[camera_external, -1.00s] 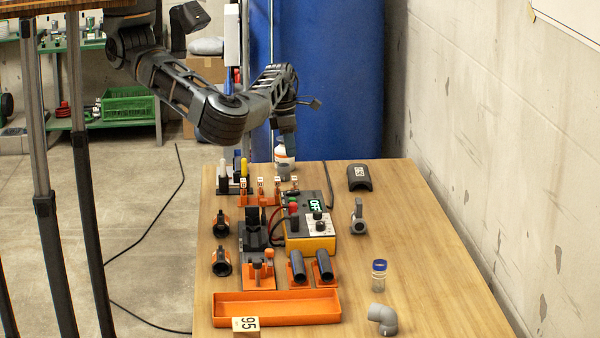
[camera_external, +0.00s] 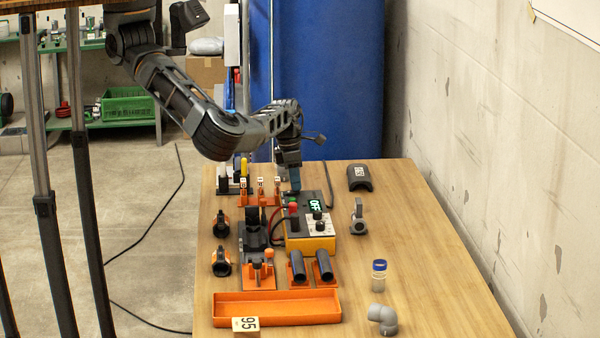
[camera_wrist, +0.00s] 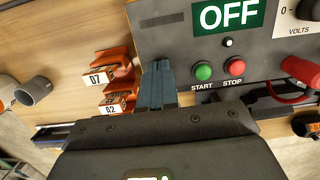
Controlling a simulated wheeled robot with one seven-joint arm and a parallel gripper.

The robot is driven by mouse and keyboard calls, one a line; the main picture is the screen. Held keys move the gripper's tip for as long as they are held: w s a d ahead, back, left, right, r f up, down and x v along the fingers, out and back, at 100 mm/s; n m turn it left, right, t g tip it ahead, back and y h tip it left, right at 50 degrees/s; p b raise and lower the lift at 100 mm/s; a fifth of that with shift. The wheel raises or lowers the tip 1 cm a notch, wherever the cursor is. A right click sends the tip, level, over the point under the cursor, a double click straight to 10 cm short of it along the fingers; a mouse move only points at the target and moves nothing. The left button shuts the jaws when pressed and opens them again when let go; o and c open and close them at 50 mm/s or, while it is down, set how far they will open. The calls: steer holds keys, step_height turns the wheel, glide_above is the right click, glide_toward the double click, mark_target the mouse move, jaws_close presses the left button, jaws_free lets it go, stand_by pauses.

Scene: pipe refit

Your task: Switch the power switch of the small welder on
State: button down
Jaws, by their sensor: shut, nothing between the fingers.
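The small welder (camera_external: 318,242) is a yellow and grey box on the wooden table. Its lit display (camera_wrist: 229,14) reads OFF. In the wrist view a green START button (camera_wrist: 203,71) and a red STOP button (camera_wrist: 235,66) sit below the display. My gripper (camera_wrist: 159,70) is shut and empty, its fingertips over or near the welder's panel edge, left of the START button. In the external view my gripper (camera_external: 295,188) points down at the welder's far end. Whether it touches the panel I cannot tell. A separate power switch cannot be made out.
A red plug and cable (camera_wrist: 298,72) are at the right. Orange clamps, an orange tray (camera_external: 275,308) and a grey elbow (camera_external: 381,318) lie nearer the front. The table's right side is mostly clear.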

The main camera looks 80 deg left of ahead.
steer(key=shift+w+f+g+p, duration=0.3)
steer(key=shift+f+g, duration=0.3)
steer(key=shift+g, duration=0.4)
steer(key=shift+s+f, duration=0.1)
steer(key=shift+s, duration=0.9)
steer(key=shift+p, duration=0.3)
step_height(320, 180, up, 15)
steer(key=w+p, duration=0.1)
steer(key=shift+p, duration=0.3)
steer(key=shift+w, duration=0.1)
